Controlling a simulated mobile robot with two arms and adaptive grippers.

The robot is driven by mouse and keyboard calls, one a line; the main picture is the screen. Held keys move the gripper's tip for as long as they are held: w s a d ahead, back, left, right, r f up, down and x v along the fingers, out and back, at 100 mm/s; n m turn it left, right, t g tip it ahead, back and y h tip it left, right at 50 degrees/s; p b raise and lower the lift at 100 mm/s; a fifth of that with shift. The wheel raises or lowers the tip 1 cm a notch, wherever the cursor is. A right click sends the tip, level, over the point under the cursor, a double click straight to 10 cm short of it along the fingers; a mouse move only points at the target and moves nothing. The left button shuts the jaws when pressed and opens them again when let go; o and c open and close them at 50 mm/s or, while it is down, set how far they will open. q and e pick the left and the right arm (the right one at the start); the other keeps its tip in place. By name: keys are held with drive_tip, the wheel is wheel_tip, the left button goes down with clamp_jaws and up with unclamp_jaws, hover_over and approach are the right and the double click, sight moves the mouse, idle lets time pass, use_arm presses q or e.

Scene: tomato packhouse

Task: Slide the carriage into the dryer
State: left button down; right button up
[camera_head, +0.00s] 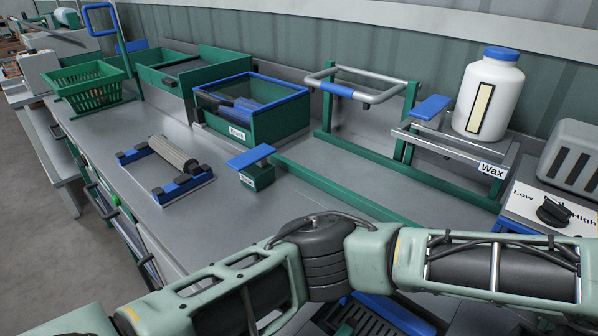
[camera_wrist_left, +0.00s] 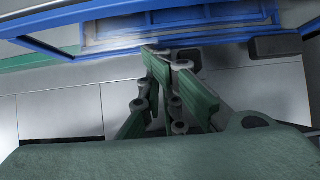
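A blue-edged frame with dark slots (camera_head: 398,318), which may be the carriage or part of the dryer, shows partly at the bottom of the head view. My left arm hides much of it. A grey vented unit (camera_head: 578,155) stands at the right above a panel with a Low/High knob (camera_head: 553,211); I cannot tell whether this is the dryer. In the left wrist view, my left gripper (camera_wrist_left: 168,56) has its fingertips close together, at the near edge of a blue frame (camera_wrist_left: 110,50). Nothing shows between them; whether they touch the frame is unclear. My right gripper is not in view.
A roller stand (camera_head: 165,195), a green bin with a blue rim (camera_head: 278,122), a blue-topped block (camera_head: 258,178) and a green basket (camera_head: 100,97) stand on the bench. A white bottle (camera_head: 488,92) stands on the Wax rack (camera_head: 470,150). Bench is clear around the roller stand.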

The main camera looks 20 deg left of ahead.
use_arm(q)
drive_tip(key=shift+w+a+f, duration=0.1)
drive_tip(key=shift+w+a, duration=0.15)
drive_tip(key=shift+a, duration=0.15)
drive_tip(key=shift+r, duration=0.2)
drive_tip(key=p+v, duration=0.2)
drive_tip(key=v, duration=0.6)
drive_tip(key=shift+p, duration=0.3)
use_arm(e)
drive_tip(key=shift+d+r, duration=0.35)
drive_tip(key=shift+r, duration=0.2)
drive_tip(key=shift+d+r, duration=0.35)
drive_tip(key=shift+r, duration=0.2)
use_arm(q)
drive_tip(key=shift+s, duration=0.15)
